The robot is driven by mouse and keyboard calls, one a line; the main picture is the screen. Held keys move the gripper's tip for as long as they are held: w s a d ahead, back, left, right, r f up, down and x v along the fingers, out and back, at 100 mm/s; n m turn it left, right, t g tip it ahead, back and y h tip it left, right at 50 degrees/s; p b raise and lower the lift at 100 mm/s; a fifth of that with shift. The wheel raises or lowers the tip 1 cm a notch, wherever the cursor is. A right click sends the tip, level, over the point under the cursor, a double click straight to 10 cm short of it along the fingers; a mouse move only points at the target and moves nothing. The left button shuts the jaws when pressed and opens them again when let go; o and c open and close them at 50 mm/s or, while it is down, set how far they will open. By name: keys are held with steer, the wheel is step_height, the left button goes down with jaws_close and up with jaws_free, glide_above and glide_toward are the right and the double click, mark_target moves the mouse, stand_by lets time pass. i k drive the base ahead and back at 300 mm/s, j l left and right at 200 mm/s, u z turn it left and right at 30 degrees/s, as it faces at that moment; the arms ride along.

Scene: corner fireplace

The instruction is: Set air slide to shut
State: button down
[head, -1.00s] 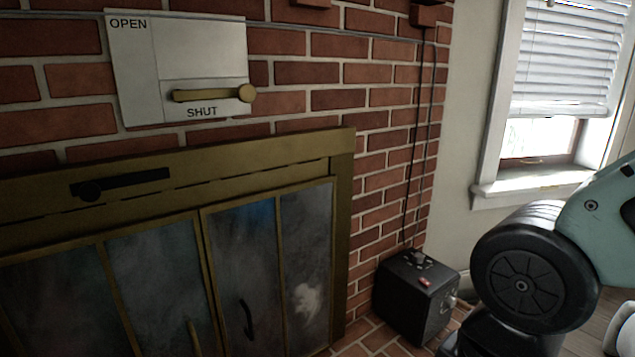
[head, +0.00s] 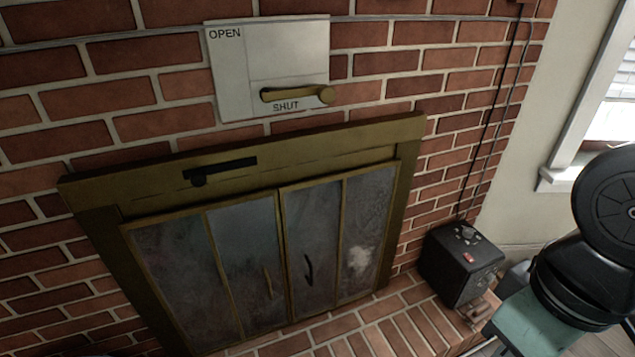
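A dark slot with a round black knob, which looks like the air slide (head: 220,170), sits on the brass top bar of the fireplace. Its knob (head: 198,181) is near the slot's left end. No lettering is readable beside the slot. Above it, a pale plate (head: 228,85) on the bricks reads OPEN at top left and SHUT at the bottom. Its brass lever (head: 297,95) lies roughly level over the SHUT lettering, its round end to the right. My gripper is not in view; only dark and teal parts of my arm show at right.
The fireplace's glass doors (head: 245,250) look closed and have small handles. A black box (head: 461,264) with a red switch stands on the brick hearth (head: 375,315) at right, with cords running up the wall. A window is at far right.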

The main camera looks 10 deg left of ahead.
mark_target(197, 177)
steer(key=u, duration=1.4)
